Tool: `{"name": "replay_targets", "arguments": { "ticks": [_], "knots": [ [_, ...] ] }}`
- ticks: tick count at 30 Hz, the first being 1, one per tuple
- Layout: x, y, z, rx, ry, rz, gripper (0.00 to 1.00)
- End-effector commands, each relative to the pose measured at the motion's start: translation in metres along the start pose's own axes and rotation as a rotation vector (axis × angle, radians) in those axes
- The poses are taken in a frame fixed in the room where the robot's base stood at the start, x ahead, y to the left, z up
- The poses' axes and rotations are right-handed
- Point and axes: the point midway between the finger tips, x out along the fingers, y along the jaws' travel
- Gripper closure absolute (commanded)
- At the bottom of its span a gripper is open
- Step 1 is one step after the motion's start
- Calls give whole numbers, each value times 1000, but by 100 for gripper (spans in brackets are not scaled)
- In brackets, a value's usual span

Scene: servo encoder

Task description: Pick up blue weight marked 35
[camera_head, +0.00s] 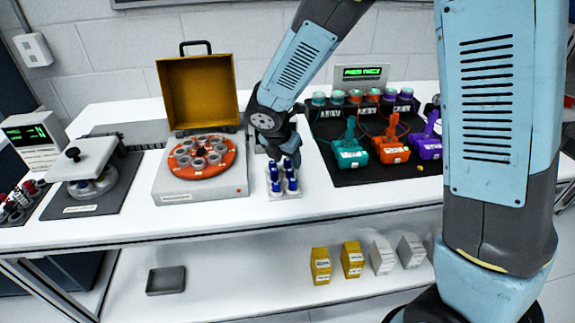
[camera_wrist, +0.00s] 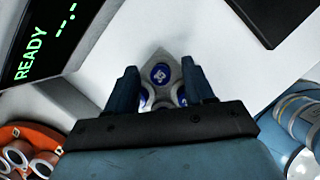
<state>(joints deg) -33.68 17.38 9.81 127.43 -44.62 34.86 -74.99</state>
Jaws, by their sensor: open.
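A small white holder (camera_head: 284,195) on the table carries several blue weights (camera_head: 275,184). My gripper (camera_head: 283,152) is above the holder, pointing down. In the wrist view my gripper (camera_wrist: 160,70) is open, with one finger on each side of the weights. One round blue top (camera_wrist: 161,73) with a white mark shows between the fingertips; I cannot read the number surely. Two more blue tops are partly hidden by the gripper, so I cannot tell which weight is marked 35. No weight is held.
Left of the holder stands a case with a raised yellow lid (camera_head: 197,92) and an orange disc (camera_head: 203,158). A black mat (camera_head: 375,175) with teal, orange and purple devices lies to the right. A balance (camera_head: 85,165) is at far left. The table front is clear.

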Motion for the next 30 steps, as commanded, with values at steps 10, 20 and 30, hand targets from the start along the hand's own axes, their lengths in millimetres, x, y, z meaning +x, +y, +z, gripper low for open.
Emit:
{"name": "replay_targets", "arguments": {
  "ticks": [10, 20, 30],
  "knots": [
    [0, 0, 0, 0, 0, 1, 65],
    [0, 0, 0, 0, 0, 1, 96],
    [-1, 0, 0, 0, 0, 1, 100]
  ]
}}
